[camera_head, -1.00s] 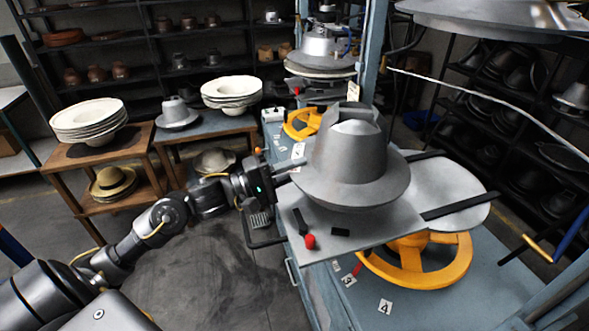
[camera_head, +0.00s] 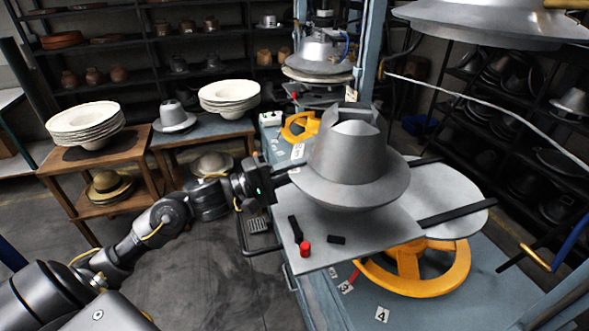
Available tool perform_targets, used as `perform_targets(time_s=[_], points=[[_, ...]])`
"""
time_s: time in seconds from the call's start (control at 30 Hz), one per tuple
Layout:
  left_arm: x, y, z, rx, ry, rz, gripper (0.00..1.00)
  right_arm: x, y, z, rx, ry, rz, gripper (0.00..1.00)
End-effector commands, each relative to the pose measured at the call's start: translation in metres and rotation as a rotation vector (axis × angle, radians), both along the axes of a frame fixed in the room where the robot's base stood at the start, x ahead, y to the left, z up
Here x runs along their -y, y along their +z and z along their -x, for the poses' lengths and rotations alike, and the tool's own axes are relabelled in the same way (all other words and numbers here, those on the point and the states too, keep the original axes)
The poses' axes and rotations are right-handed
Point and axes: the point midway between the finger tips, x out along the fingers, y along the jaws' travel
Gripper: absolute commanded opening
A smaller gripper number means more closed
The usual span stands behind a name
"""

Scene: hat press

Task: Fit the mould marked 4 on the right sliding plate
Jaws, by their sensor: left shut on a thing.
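The grey metal hat-shaped mould (camera_head: 348,172) is upright over the light grey sliding plate (camera_head: 378,238). I cannot tell whether its brim rests on the plate or is slightly above it. No number shows on the mould. My left gripper (camera_head: 286,172) comes in from the left and is shut on the left side of the mould's brim; its fingertips are partly hidden. A small red knob (camera_head: 305,249) and dark strips are on the plate's near left part. My right gripper is not in view.
A label 4 (camera_head: 382,314) is on the blue bench by a yellow handwheel (camera_head: 420,272) below the plate. A large metal dome (camera_head: 490,22) hangs above right. White hat stacks (camera_head: 85,122) stand on side tables at left. A second press (camera_head: 320,55) is behind.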

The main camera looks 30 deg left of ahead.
Motion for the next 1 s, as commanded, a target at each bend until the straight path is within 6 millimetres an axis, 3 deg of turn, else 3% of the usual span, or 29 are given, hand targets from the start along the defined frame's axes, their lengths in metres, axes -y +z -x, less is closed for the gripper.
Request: perform_targets(time_s=[0.3, 0.7, 1.0], points=[[-0.001, -0.004, 0.001, 0.008, 0.001, 0.007, 0.00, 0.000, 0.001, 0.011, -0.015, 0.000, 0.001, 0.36], [-0.002, -0.022, 0.003, 0.009, 0.002, 0.008, 0.00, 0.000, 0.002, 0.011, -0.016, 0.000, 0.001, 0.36], [-0.001, -0.025, 0.004, 0.011, 0.002, 0.008, 0.00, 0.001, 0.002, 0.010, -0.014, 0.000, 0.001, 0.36]])
